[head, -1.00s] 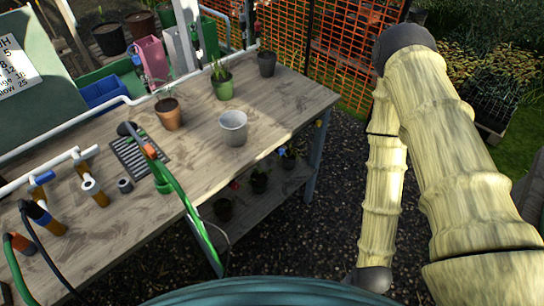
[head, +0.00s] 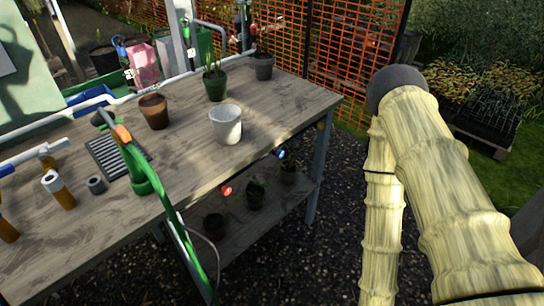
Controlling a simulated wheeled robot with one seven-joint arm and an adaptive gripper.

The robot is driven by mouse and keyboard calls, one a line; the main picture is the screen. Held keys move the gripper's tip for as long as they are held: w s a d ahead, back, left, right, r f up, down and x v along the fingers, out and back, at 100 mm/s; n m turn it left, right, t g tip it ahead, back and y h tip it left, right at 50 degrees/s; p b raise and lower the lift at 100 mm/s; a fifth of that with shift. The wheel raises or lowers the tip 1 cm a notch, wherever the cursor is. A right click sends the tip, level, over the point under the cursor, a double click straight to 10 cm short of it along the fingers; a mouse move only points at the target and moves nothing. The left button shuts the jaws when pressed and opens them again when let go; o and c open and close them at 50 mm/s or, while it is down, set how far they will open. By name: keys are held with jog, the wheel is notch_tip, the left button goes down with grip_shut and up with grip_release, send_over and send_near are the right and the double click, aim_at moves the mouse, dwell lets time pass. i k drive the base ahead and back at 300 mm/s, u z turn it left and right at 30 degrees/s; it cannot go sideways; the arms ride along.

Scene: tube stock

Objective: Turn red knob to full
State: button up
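A small round red thing (head: 227,190), which may be the red knob, shows under the front edge of the wooden bench (head: 185,176), above the lower shelf. A similar blue one (head: 280,154) is to its right. They are too small to tell how either is turned. Another small red spot (head: 239,18) shows by the pipe at the back of the bench. My arm, in a pale yellow sleeve, fills the right side of the head view, apart from the bench. My gripper is not in view.
A green hose (head: 181,235) hangs over the bench's front edge. A white pot (head: 226,124), a brown pot (head: 153,111) and dark pots stand on top. Potted plants stand on the lower shelf (head: 235,235). Orange mesh (head: 340,50) stands behind. Gravel right of the bench is clear.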

aim_at(226, 189)
jog(key=u, duration=0.55)
jog(key=k, duration=1.3)
jog(key=u, duration=0.4)
jog(key=i, duration=0.7)
jog(key=z, duration=0.1)
